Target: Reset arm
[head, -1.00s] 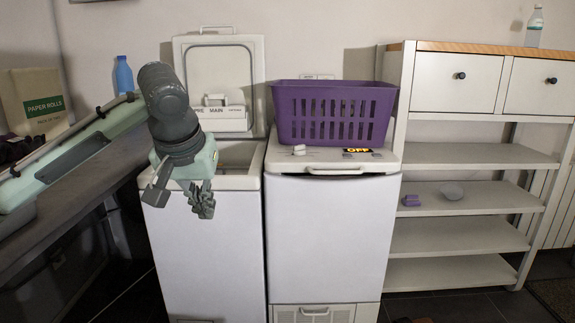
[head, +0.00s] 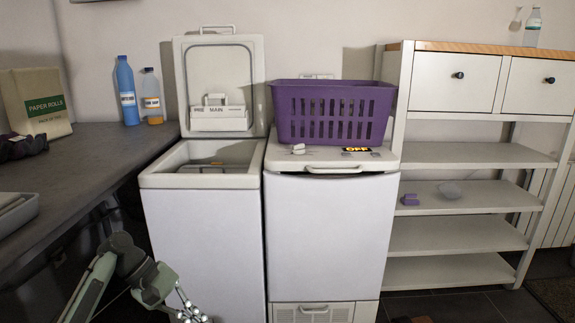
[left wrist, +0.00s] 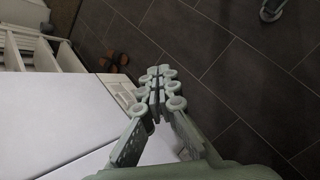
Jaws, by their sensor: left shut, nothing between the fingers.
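My left gripper (head: 186,308) is low at the bottom of the head view, in front of the left toploader (head: 205,245). In the left wrist view my left gripper (left wrist: 158,88) has its fingers together with nothing between them, above the dark tiled floor. The left toploader's lid (head: 219,78) stands open and upright. The right toploader (head: 330,235) is closed, and its display reads OFF. My right gripper does not show in the head view.
A purple basket (head: 333,112) sits on the right toploader. A dark counter (head: 90,175) on the left bears a paper rolls box (head: 40,103), a blue bottle (head: 127,92) and a clear bottle (head: 152,95). A white shelf unit (head: 470,155) stands at the right.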

